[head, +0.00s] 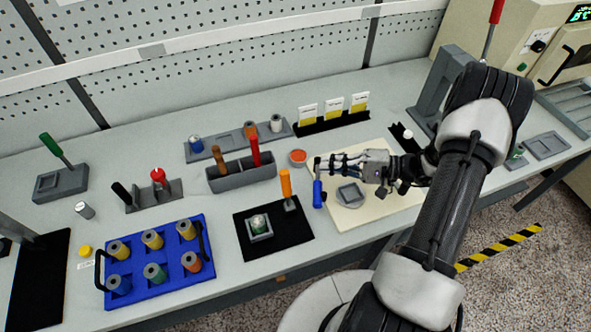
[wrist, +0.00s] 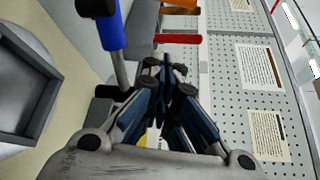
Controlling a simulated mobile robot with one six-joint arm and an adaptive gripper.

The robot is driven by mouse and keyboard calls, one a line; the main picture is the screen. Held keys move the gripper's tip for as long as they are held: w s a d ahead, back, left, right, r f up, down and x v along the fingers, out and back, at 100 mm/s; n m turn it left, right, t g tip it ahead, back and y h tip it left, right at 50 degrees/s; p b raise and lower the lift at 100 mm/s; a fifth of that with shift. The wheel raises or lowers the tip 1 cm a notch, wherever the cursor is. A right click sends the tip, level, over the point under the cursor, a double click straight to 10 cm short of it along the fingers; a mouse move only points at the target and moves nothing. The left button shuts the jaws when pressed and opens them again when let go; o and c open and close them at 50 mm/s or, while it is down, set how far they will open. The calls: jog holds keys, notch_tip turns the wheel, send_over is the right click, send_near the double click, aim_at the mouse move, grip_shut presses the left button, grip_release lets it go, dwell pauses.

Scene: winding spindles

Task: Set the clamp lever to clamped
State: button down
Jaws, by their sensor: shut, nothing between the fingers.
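A lever with a blue handle (head: 318,194) stands at the left edge of a cream board (head: 378,212). I take it to be the clamp lever. In the wrist view its blue handle (wrist: 112,26) and metal rod show at the upper left, with a black part at the handle's end. A grey square fixture (head: 350,194) sits on the board beside it. My gripper (head: 322,164) is over the board, just behind the lever. In the wrist view its fingers (wrist: 166,68) are closed together and empty, right of the rod. Whether they touch it is unclear.
A grey bin (head: 240,179) with upright tools and an orange-filled dish (head: 298,157) are behind. A blue tray (head: 158,286) of spools is farther left. The board's front right is clear.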

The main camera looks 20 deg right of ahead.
aim_at(286, 189)
jog(key=b+x, duration=0.1)
jog(key=x, duration=0.9)
jog(key=shift+s+f, duration=0.1)
jog(key=shift+s, duration=0.05)
jog(key=s, duration=0.2)
jog(key=s+a+r, duration=0.1)
jog(key=shift+s+r+b, duration=0.1)
jog(key=shift+s+b, duration=0.2)
jog(key=shift+b, duration=0.1)
jog(key=shift+d, duration=0.1)
jog(key=shift+s+d, duration=0.1)
jog(key=shift+d, duration=0.05)
jog(key=shift+b, duration=0.3)
